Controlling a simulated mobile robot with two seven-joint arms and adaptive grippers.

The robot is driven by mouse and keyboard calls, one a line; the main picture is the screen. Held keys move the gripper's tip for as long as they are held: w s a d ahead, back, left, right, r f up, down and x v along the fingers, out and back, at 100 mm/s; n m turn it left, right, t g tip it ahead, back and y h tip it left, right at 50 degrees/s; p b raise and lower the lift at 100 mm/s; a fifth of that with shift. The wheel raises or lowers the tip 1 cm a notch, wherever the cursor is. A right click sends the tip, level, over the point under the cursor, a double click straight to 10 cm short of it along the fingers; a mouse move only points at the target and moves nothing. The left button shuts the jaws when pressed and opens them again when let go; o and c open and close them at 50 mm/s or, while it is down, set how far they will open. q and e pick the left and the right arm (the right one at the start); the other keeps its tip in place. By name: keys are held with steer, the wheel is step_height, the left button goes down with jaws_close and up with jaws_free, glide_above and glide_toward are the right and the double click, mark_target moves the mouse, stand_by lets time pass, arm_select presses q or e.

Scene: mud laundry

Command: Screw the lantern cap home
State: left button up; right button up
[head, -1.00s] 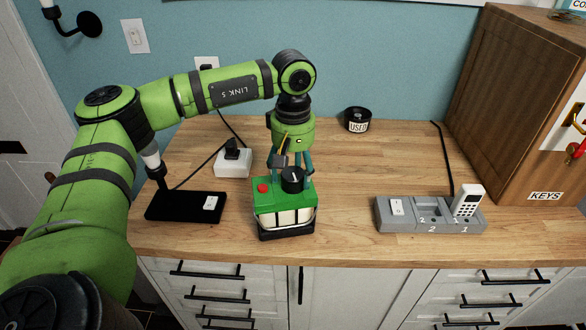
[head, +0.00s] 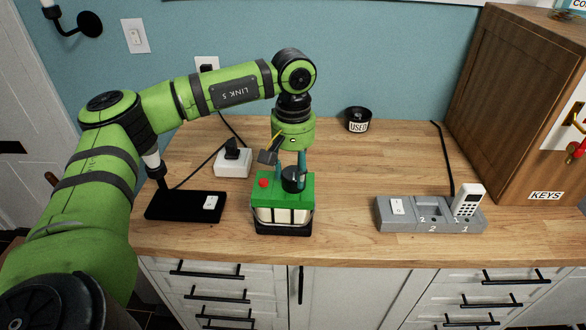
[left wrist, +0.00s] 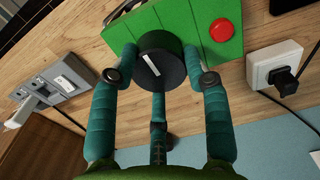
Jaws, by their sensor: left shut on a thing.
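The lantern stands upright on the counter in the head view, with a green top (head: 268,200), a pale body (head: 281,215), a dark base and a red button (head: 263,183). Its round black cap (head: 292,184) sits on the green top. In the left wrist view the cap (left wrist: 168,72) bears a white line, and the red button (left wrist: 221,30) is to its right. My left gripper (left wrist: 160,78) comes down from above, its teal fingers around the cap and shut on it. The cap's thread is hidden. My right gripper is out of view.
A black pad (head: 180,206) and a white socket box (head: 233,163) stand left of the lantern. A grey tray (head: 410,217) holding a white remote (head: 467,201) is to the right. A black "USED" bowl (head: 358,118) is at the back. Counter between lantern and tray is clear.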

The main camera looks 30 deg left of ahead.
arm_select(q)
steer(key=shift+f+m, duration=0.1)
steer(key=shift+m, duration=1.4)
steer(key=shift+m+b, duration=0.35)
steer(key=shift+m, duration=1.15)
steer(key=shift+f, duration=0.1)
steer(key=shift+m, duration=1.4)
